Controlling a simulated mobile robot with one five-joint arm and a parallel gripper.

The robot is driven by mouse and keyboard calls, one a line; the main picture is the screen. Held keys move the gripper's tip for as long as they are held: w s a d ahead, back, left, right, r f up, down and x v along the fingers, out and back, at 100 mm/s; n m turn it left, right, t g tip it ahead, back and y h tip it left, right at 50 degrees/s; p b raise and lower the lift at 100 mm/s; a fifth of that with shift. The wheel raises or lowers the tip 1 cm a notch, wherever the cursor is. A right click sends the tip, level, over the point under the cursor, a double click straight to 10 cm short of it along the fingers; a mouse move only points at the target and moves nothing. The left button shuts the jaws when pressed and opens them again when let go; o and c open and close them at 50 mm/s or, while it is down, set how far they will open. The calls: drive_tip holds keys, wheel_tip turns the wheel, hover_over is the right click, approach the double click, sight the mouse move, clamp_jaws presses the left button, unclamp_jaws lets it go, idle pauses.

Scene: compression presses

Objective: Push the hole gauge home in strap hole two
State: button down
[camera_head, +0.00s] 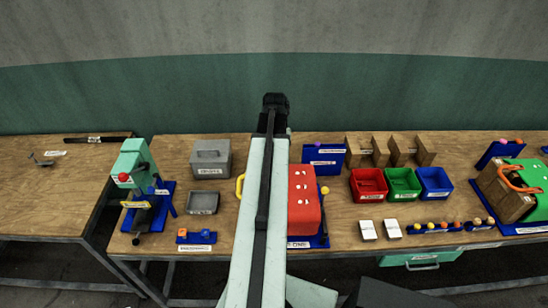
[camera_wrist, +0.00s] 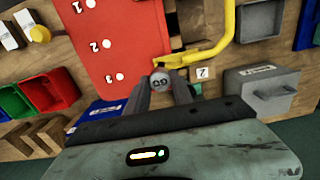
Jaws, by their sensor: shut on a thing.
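The red strap panel (camera_wrist: 112,25) fills the upper left of the wrist view, with several pale round holes beside the numbers 1, 2 and 3. Strap hole two (camera_wrist: 106,43) looks empty. The red panel also shows in the head view (camera_head: 304,202), partly behind my arm. My gripper (camera_wrist: 162,88) is shut on the hole gauge (camera_wrist: 161,79), whose round grey end carries dark lettering. In the wrist view, the gauge appears beyond the panel's lower right edge, past hole three, apart from hole two. The gauge and my fingers are hidden in the head view.
A yellow handle (camera_wrist: 222,42) arches beside the panel near my gripper. A grey lidded box (camera_wrist: 262,92) stands right of it in the wrist view. Red (camera_head: 369,184), green (camera_head: 403,183) and blue (camera_head: 434,183) bins stand right of the panel. Bare wood shows around the tray (camera_head: 203,203).

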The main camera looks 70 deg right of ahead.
drive_tip(key=shift+f+b, duration=0.8)
drive_tip(key=shift+f, duration=0.45)
drive_tip(key=shift+f+b, duration=1.5)
drive_tip(key=c, duration=1)
unclamp_jaws()
drive_tip(key=shift+c, duration=0.2)
wheel_tip(320, 180, up, 8)
drive_tip(key=p, duration=0.8)
drive_tip(key=shift+r, duration=0.1)
